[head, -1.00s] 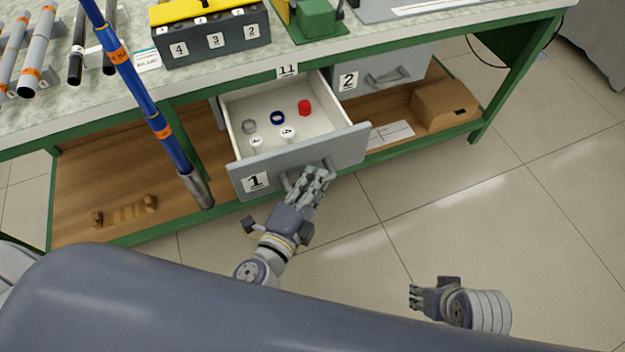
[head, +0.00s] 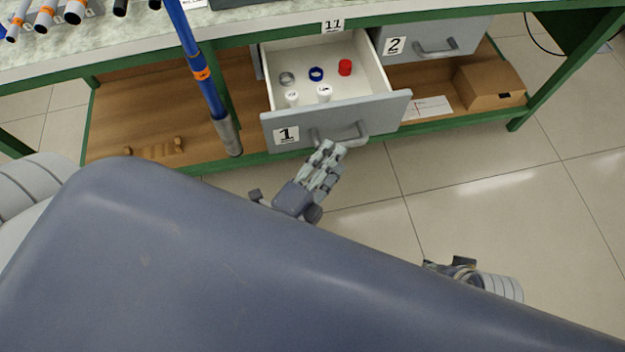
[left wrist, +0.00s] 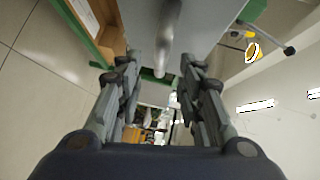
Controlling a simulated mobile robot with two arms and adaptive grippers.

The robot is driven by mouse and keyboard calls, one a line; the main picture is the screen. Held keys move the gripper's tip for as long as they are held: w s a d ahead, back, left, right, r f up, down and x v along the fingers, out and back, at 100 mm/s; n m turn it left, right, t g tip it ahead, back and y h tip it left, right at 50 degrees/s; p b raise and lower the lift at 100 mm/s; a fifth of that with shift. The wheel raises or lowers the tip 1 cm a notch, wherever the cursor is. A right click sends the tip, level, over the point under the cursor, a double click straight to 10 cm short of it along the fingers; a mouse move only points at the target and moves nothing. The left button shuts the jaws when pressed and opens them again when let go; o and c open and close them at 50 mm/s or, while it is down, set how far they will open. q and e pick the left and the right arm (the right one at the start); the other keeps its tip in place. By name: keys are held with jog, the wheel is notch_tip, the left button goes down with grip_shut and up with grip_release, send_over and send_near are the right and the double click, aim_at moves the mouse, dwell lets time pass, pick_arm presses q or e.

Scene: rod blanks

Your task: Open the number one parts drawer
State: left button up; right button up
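The number one drawer (head: 372,112) has a grey front with a "1" label and is pulled out from under the bench. Its white inside holds a grey ring (head: 287,78), a blue ring (head: 316,73), a red part (head: 345,67) and two white labelled parts. My left gripper (head: 332,150) is at the drawer's bar handle (head: 352,138). In the left wrist view its fingers (left wrist: 163,65) are spread apart, with the handle bar (left wrist: 168,35) showing between them, apparently not clamped. My right gripper (head: 450,266) is at lower right, partly hidden by my body; its fingers are unclear.
The number two drawer (head: 440,40) is shut, to the right. A cardboard box (head: 490,85) and a white sheet (head: 426,109) lie on the lower shelf (head: 115,120). A blue rod (head: 203,78) with orange bands stands left of the drawer. The floor in front is clear.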

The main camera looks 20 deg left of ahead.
pick_arm(q)
jog(key=f+v, duration=0.1)
jog(key=v, duration=0.5)
jog(key=shift+r, duration=0.5)
jog(key=shift+s, duration=0.15)
